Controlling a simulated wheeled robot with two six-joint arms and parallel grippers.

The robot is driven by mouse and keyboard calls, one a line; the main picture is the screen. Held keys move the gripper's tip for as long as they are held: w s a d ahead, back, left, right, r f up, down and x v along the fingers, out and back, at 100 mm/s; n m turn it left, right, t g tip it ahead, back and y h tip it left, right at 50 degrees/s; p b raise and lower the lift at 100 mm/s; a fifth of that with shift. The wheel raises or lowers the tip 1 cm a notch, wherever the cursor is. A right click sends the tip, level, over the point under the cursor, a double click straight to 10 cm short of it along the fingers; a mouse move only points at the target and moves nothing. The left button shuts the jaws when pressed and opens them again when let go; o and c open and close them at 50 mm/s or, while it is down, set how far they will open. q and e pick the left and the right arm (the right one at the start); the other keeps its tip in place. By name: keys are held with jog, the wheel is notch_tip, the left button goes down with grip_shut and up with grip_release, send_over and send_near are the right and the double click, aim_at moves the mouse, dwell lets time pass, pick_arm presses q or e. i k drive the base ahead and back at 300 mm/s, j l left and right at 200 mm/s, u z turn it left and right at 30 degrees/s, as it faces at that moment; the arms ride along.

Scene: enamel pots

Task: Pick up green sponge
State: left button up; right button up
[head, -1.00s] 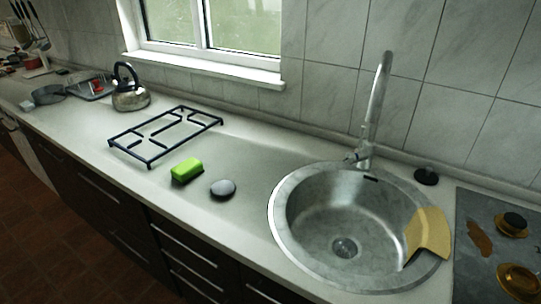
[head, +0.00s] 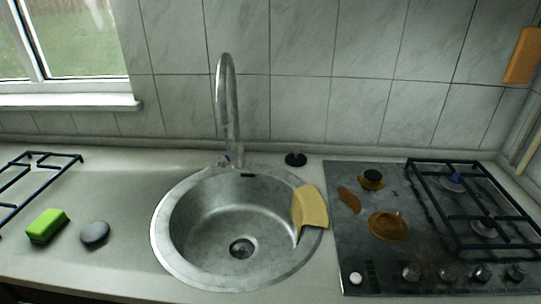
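The green sponge (head: 47,226) lies on the counter at the left of the head view. Neither of my grippers shows in the head view.
A round metal sink (head: 170,240) with a tall faucet (head: 229,110) is in the middle, a yellow cloth (head: 311,207) over its right rim. A stained stove (head: 360,250) is on the right. A loose burner grate (head: 32,172) lies left, behind the sponge. Counter between disc and sink is clear.

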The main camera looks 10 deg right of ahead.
aim_at(43, 231)
jog(key=u, duration=1.3)
